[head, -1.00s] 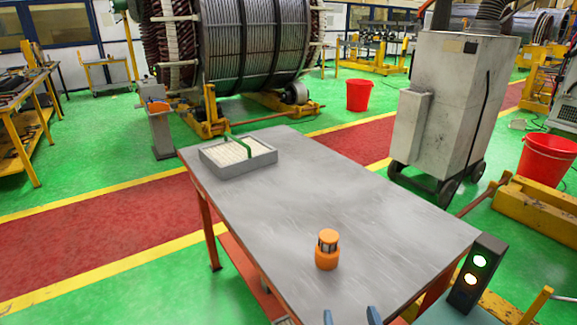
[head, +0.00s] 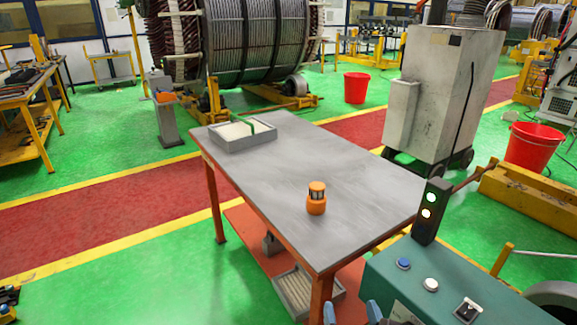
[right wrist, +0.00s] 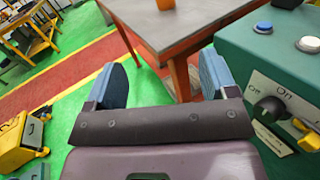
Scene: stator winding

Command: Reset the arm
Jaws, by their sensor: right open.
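My right gripper (head: 351,313) shows at the bottom edge of the head view, its two blue fingers apart. In the right wrist view the gripper (right wrist: 162,76) is open with nothing between its fingers. It is in front of the grey-topped table (head: 330,165), clear of it. An orange cylindrical part with a dark slotted middle (head: 316,199) stands upright on the table. A grey tray with pale contents and a green strap (head: 243,143) sits at the table's far left. My left gripper is not in view.
A green control box (head: 450,275) with buttons, a knob and a lit signal light (head: 430,211) stands at right, close to my right gripper. Another tray (head: 305,292) is on the table's lower shelf.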

